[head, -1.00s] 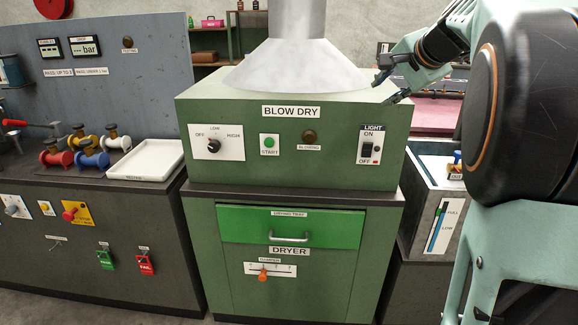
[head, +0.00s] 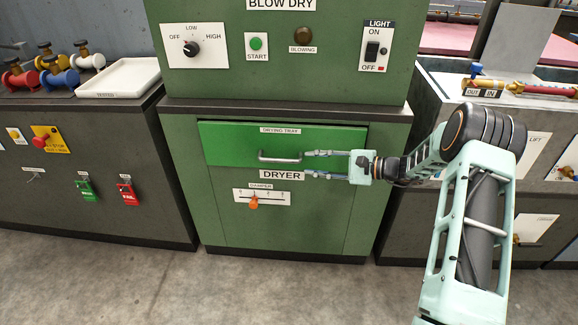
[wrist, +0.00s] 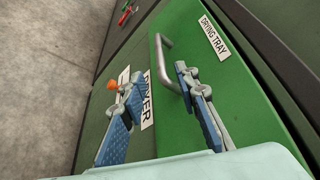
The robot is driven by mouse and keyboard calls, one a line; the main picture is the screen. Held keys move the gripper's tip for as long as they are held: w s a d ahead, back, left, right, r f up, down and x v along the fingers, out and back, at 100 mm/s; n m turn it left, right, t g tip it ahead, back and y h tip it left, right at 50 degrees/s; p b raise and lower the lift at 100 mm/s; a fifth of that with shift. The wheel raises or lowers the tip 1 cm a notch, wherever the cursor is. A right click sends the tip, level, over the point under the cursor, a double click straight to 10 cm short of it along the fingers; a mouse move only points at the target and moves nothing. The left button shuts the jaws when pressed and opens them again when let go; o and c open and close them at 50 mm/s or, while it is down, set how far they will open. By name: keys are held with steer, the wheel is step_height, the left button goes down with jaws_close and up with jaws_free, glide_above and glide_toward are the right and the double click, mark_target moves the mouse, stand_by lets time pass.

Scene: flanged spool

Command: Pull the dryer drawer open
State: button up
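The dryer drawer (head: 230,143) is a bright green front labelled "DRYING TRAY", set flush in the green cabinet below the blow-dry box. Its silver bar handle (head: 281,157) is at the drawer's lower middle; the handle also shows in the wrist view (wrist: 163,62). My gripper (head: 310,164) is open, just right of the handle in the head view, with one finger above handle height and one below. In the wrist view my gripper (wrist: 150,80) has its two blue-padded fingers spread, the handle ahead and between their lines. I cannot tell any contact; nothing is held.
The "DRYER" label (head: 282,175) and orange damper slider (head: 253,202) are just below the drawer. The blow-dry panel (head: 290,70) overhangs above. Left is a bench with a white tray (head: 118,77) and several spools. The concrete floor (head: 270,290) in front is clear.

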mark_target(289, 161)
steer(key=b+x, duration=0.1)
steer(key=x, duration=1)
steer(key=shift+b, duration=0.4)
steer(key=shift+c, duration=0.7)
jaws_close()
